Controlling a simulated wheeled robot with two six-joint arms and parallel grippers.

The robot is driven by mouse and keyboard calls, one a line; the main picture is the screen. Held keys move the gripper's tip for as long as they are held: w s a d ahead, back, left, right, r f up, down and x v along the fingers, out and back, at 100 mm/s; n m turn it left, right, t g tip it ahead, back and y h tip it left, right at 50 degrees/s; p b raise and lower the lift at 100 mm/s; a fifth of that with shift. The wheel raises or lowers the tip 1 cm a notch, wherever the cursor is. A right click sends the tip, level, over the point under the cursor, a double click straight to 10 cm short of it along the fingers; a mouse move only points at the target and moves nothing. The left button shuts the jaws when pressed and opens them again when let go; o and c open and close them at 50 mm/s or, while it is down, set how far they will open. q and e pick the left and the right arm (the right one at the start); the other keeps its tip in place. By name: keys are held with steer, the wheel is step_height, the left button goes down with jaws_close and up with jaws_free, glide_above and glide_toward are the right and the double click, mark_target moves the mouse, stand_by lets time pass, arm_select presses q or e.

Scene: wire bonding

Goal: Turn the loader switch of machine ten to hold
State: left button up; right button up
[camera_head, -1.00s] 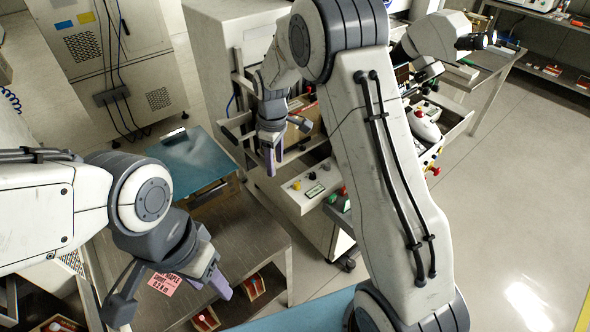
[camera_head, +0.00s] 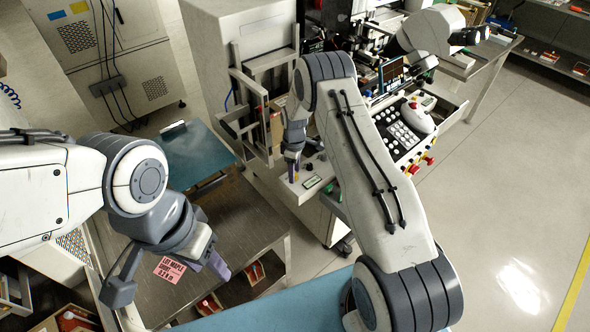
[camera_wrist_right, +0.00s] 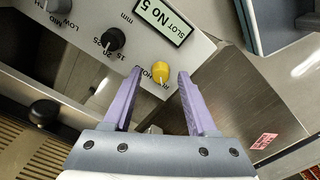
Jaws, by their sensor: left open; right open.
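The yellow knob (camera_wrist_right: 160,71) sits on the light panel of the machine (camera_head: 325,171), beside a partly hidden label that reads "HOLD". In the right wrist view it lies between the tips of my right gripper (camera_wrist_right: 155,78); both purple fingers are open, one on each side, and I see no clear contact. In the head view my right gripper (camera_head: 293,165) points down at this panel. The knob's exact pointing direction is hard to tell. No machine number is readable. My left gripper (camera_head: 165,276) is open and empty over the metal bench at left.
A black knob (camera_wrist_right: 113,40), a grey knob (camera_wrist_right: 60,6) and a "SLOT No 5" display (camera_wrist_right: 163,18) share the panel. A keypad console (camera_head: 405,128) with red buttons stands to the right. A pink note (camera_head: 169,270) lies on the metal bench (camera_head: 232,214).

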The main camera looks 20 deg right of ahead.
steer(key=shift+f, duration=0.3)
jaws_close()
steer(key=m+b, duration=0.2)
steer(key=m, duration=0.1)
steer(key=shift+f, duration=0.15)
steer(key=m+b, duration=0.2)
steer(key=m, duration=0.3)
steer(key=shift+m+b, duration=0.3)
steer(key=shift+b, duration=0.1)
steer(key=m+b, duration=0.1)
steer(key=m, duration=0.3)
steer(key=m+b, duration=0.1)
steer(key=m, duration=0.4)
steer(key=shift+r+m, duration=0.2)
steer(key=shift+m, duration=0.1)
